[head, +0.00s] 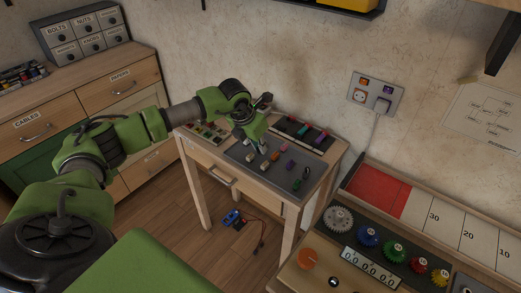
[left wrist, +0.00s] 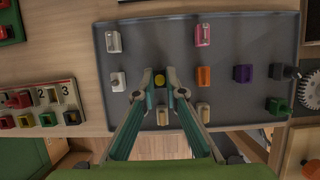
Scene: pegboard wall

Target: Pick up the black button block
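My left gripper (head: 257,147) points down over the grey tray (head: 240,154) on the small wooden table. In the left wrist view its fingers (left wrist: 160,72) are open. A small dark block with a round yellow top (left wrist: 159,80) shows between the fingertips, and a gap shows beside it; I cannot tell whether they touch it. A black block (left wrist: 278,71) lies near the tray's right edge, above a green block (left wrist: 277,106); it also shows in the head view (head: 307,172). Its top detail is too small to tell. My right gripper is not in view.
Around the fingers are a pink block (left wrist: 203,35), an orange block (left wrist: 204,75), a purple block (left wrist: 242,73) and white blocks (left wrist: 113,42). A numbered panel (left wrist: 40,108) lies left of the tray. A gear bench (head: 385,240) stands at the right.

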